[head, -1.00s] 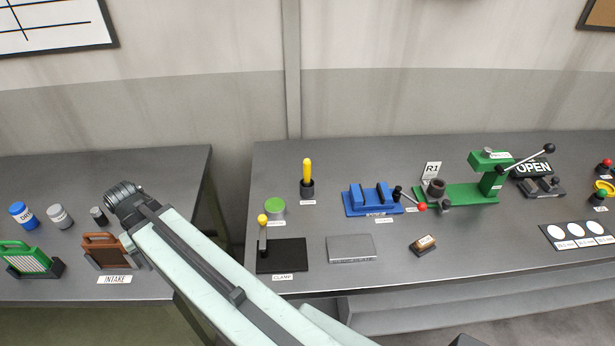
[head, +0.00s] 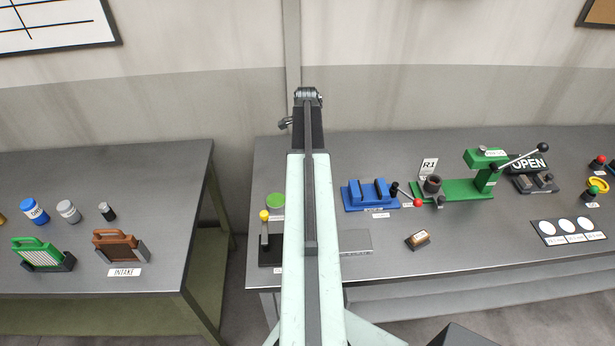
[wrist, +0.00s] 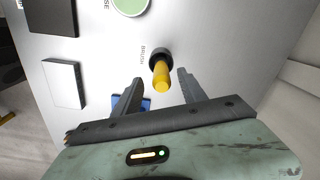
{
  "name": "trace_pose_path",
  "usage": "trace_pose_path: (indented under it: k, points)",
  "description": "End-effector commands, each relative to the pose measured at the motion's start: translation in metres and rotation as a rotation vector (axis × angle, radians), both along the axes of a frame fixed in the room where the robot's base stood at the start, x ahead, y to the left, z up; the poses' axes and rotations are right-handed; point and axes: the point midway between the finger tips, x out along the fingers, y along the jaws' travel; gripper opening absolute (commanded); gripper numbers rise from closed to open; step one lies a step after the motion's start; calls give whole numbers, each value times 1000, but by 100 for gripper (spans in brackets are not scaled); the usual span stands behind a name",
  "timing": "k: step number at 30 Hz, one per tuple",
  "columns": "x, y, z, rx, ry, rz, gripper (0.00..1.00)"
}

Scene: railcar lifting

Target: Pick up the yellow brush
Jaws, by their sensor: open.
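The yellow brush (wrist: 161,75) stands in a round black holder (wrist: 160,54) beside a label reading BRUSH in the wrist view. My gripper (wrist: 161,82) is open, with one dark finger on each side of the brush in that picture. The gap between the fingers and the brush cannot be judged exactly. In the head view my arm covers the brush and its holder, and the jaws are not clearly visible there.
A green disc (head: 276,201) and a yellow-knobbed lever (head: 264,229) stand left of my arm. A blue fixture (head: 370,195) and green press (head: 484,175) stand to the right. A grey block (head: 357,242) lies near the front. A gap separates this table from the left table (head: 165,190).

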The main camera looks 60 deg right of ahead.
Motion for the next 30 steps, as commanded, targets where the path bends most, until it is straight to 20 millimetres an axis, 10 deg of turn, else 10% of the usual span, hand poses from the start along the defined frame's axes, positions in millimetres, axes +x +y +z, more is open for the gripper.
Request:
trace_pose_path:
  k: [16,24,30]
  points:
    - [-1,-2,-63,0,0,2,49]
    - [-1,-2,-62,0,0,1,49]
    - [-1,-2,-62,0,0,1,0]
